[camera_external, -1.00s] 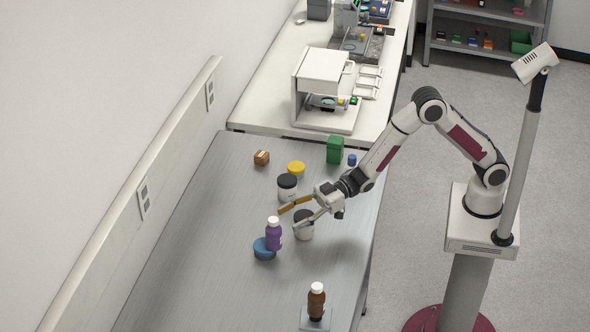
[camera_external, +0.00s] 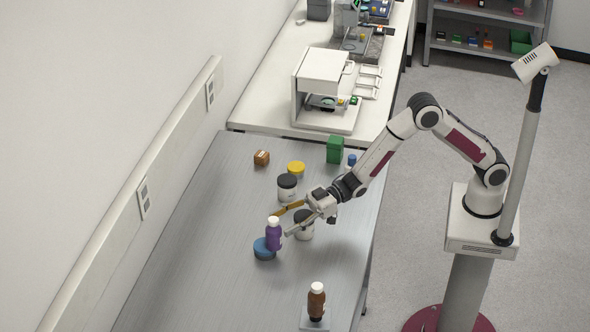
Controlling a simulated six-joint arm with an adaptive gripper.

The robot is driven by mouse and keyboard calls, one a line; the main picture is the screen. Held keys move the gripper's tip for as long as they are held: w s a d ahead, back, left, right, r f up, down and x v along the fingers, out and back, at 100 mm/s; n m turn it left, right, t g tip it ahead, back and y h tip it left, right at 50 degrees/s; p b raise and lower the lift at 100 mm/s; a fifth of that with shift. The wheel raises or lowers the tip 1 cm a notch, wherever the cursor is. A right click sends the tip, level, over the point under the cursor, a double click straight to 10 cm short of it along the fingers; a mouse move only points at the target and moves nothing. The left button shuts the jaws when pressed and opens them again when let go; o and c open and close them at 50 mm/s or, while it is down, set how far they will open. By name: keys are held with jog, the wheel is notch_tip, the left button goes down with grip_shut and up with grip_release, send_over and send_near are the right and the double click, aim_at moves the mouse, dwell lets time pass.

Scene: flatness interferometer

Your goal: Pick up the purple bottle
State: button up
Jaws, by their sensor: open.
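The purple bottle (camera_external: 273,237) with a white cap stands upright on the steel table, touching or very near a low blue round container (camera_external: 263,250) in the picture. My gripper (camera_external: 281,223) is open and empty, its fingers pointing left and down toward the bottle. One finger looks yellow-brown and the other grey. The fingertips are close to the bottle's cap and right side; I cannot tell whether they touch it.
A white jar with a dark lid (camera_external: 304,229) sits just under my gripper, partly hidden. A brown bottle (camera_external: 316,300) is at the front; the left front table is clear.

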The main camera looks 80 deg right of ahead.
aim_at(273, 230)
jog(key=shift+w+a+f, duration=0.25)
jog(key=shift+w+a, duration=0.05)
jog(key=shift+a, duration=0.3)
jog(key=shift+w+a+f, duration=0.2)
jog(key=shift+w+a, duration=0.05)
jog(key=shift+a, duration=0.3)
jog(key=shift+x, duration=1.05)
jog(key=shift+d, duration=0.1)
jog(key=c, duration=1.4)
jog(key=shift+r, duration=0.1)
jog(key=shift+c, duration=0.2)
jog(key=shift+r, duration=5)
